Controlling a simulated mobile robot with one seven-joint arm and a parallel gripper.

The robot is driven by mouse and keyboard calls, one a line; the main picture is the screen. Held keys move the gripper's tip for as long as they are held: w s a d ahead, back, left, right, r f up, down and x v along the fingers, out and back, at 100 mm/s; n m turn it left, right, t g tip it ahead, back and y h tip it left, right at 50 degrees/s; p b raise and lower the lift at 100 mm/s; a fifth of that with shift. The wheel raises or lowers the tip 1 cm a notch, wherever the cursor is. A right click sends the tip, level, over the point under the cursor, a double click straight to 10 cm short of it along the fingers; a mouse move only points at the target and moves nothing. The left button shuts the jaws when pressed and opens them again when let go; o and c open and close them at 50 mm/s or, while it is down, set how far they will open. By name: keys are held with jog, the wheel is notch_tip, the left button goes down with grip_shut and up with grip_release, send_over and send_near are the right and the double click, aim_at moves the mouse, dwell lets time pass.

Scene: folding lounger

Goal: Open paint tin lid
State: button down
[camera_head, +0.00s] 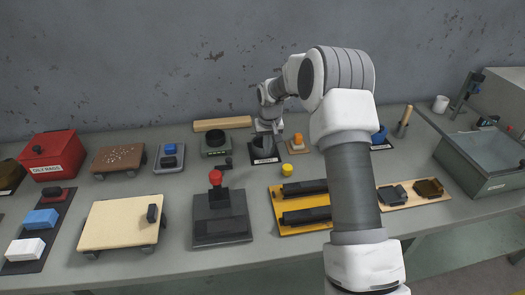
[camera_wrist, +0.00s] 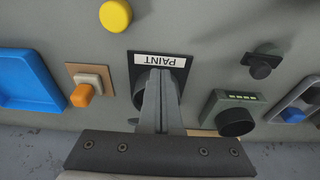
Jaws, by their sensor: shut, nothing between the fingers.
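The paint tin (camera_head: 262,146) is a small grey cylinder on a dark base at the back middle of the bench. In the wrist view its dark base (camera_wrist: 181,74) carries a white label reading PAINT. My gripper (camera_head: 268,127) points down at the tin from above. In the wrist view my gripper (camera_wrist: 160,73) is shut and empty, with its fingers in front of the tin. They hide most of the tin and its lid, so I cannot tell whether the fingers touch it or how the lid sits.
A yellow round piece (camera_head: 287,169) lies in front of the tin. An orange knob (camera_head: 298,139) on a tan base stands to its right. A dark green device (camera_head: 215,144) stands to its left, with a wooden bar (camera_head: 222,124) behind. Bare bench lies between these.

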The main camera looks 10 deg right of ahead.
dwell(0.3)
jog(key=shift+s+b, duration=0.4)
jog(key=shift+s, duration=1.1)
notch_tip(320, 180, up, 7)
jog(key=p, duration=0.4)
